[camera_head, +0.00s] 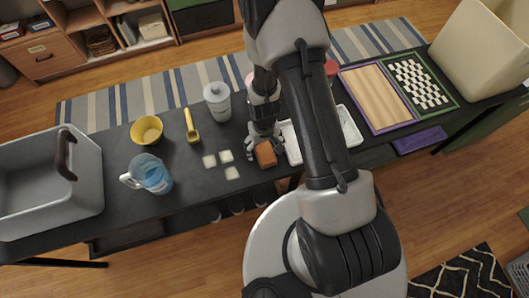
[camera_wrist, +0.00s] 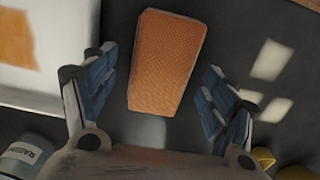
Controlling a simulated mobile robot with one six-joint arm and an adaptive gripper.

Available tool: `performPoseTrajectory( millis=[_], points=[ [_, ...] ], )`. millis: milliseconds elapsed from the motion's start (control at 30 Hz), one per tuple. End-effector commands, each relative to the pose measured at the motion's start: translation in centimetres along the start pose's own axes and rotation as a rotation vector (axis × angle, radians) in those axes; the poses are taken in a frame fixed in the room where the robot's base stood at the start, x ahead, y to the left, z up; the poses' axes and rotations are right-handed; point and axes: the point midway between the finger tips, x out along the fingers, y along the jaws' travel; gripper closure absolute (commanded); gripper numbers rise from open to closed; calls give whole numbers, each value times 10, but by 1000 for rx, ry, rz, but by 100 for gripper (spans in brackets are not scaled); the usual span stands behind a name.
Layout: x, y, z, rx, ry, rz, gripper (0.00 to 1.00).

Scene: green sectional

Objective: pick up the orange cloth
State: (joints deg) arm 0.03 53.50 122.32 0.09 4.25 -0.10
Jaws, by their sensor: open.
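The orange cloth (camera_head: 265,154) is a small block-like orange piece lying on the dark tabletop near its front edge. In the wrist view the orange cloth (camera_wrist: 165,62) shows a woven-looking texture and lies between and ahead of the two open fingers. My gripper (camera_head: 264,143) is just above and beside the cloth in the head view, pointing down. In the wrist view my gripper (camera_wrist: 155,100) has its blue-padded fingers spread, one on each side of the cloth's near end, with nothing held. I cannot tell whether either finger touches it.
White squares (camera_head: 226,156) lie left of the cloth. A white tray (camera_head: 350,126) is close on the right, partly behind my arm.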

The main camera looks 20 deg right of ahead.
Motion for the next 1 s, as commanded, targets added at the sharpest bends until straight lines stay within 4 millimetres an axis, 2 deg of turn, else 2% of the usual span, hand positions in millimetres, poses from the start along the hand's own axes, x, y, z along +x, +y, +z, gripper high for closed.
performPoseTrajectory(
  millis=[67,267,900,1000],
  points=[
    [6,0,0,0,0,0,22],
    [5,0,0,-1,1,0,23],
    [5,0,0,0,1,0,66],
    [5,0,0,0,1,0,70]
  ],
)
